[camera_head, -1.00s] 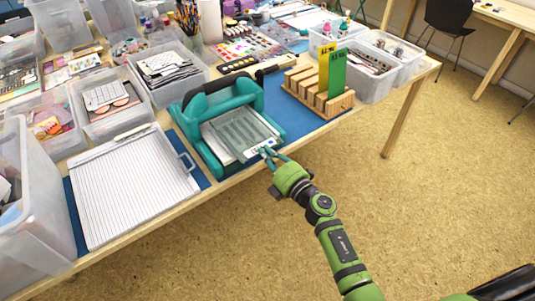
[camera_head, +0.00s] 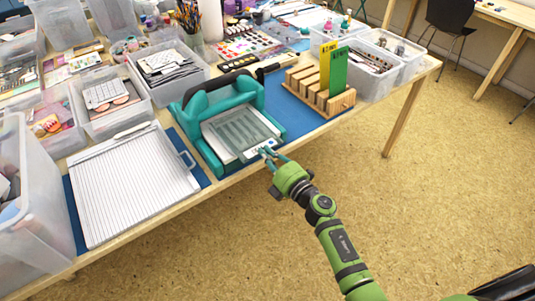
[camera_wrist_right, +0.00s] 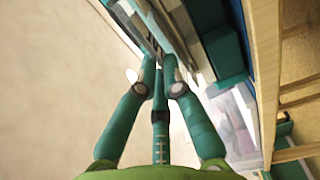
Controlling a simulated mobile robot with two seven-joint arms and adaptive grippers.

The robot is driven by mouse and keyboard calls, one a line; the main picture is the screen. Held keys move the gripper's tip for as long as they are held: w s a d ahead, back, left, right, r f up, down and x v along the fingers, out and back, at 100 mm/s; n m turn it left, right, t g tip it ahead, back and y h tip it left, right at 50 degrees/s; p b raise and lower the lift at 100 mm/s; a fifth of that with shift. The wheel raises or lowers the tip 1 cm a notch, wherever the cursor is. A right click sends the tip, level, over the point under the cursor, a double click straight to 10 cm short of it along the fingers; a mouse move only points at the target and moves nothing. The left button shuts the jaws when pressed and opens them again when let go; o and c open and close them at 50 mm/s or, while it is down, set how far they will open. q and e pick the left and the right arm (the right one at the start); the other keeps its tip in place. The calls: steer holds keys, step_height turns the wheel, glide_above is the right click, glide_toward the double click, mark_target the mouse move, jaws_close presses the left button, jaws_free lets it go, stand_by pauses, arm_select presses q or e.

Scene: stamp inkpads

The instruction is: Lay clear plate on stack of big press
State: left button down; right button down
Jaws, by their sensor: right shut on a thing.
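The big press (camera_head: 187,133) is a teal machine with a black handle, on a blue mat near the table's front edge. A clear, greyish see-through plate (camera_head: 240,127) lies over the pale stack on the press bed. It looks almost flat there; whether its whole underside touches the stack I cannot tell. My right gripper (camera_head: 268,153) is shut on the plate's near edge, at the front right corner of the press. In the right wrist view its fingers (camera_wrist_right: 160,72) come together at a thin edge. My left gripper is not in view.
A lined white cutting board (camera_head: 130,188) lies left of the press. A wooden rack (camera_head: 318,97) with yellow and green boards stands to the right. Clear bins (camera_head: 168,75) crowd the back and left. The floor in front of the table is clear.

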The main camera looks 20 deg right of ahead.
steer(key=shift+f+b, duration=0.3)
steer(key=shift+f, duration=0.05)
stand_by(0.3)
steer(key=c, duration=1.3)
jaws_free()
steer(key=shift+s, duration=0.1)
steer(key=p+v, duration=0.1)
steer(key=v, duration=0.4)
